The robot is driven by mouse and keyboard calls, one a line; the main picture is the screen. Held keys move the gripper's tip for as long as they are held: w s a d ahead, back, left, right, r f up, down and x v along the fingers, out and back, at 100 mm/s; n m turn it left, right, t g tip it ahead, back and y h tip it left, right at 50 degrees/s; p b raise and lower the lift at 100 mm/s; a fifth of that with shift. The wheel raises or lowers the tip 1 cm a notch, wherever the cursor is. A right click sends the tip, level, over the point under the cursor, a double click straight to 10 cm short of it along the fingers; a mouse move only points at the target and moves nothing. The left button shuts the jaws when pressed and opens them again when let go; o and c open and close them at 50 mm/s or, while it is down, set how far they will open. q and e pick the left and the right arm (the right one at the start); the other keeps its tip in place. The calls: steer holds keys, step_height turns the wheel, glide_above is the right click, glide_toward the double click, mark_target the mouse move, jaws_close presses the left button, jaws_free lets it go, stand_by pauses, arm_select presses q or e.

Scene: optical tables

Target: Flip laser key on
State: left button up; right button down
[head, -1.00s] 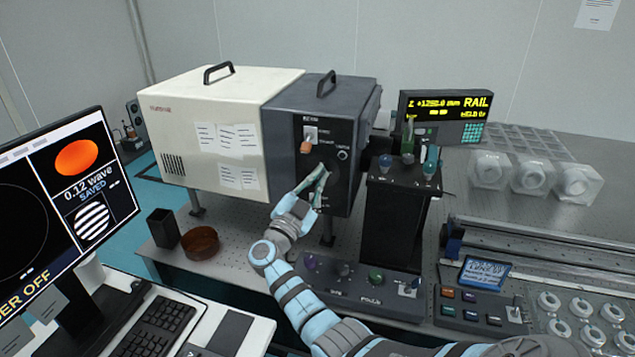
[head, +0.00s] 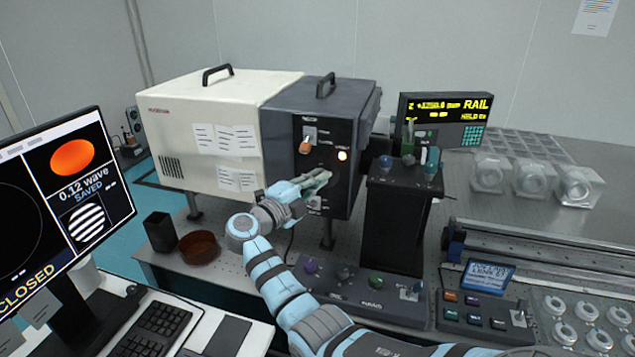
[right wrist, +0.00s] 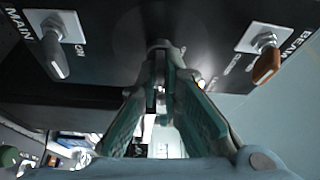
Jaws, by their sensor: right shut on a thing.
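The dark grey laser unit (head: 285,150) stands on the optical table with its control panel facing me. My right gripper (head: 324,177) is shut at the middle of this panel, on the laser key, which is mostly hidden between the fingertips; the fingers (right wrist: 160,60) also show in the right wrist view. The orange-levered BEAM switch (right wrist: 267,64) and the grey-levered MAIN switch (right wrist: 55,55) flank the fingers in the right wrist view. My left gripper is out of view.
A dark post box (head: 395,225) with knobs on top stands close right of the gripper. A knob console (head: 350,290) lies in front. A brown dish (head: 198,247) and a black cup (head: 160,231) stand left. The monitor (head: 60,200) reads CLOSED at its bottom.

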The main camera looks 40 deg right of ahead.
steer(key=shift+m+y, duration=0.3)
steer(key=shift+m, duration=0.3)
steer(key=shift+f, duration=0.1)
steer(key=c, duration=1.8)
jaws_free()
steer(key=shift+o, duration=0.2)
steer(key=v, duration=1.2)
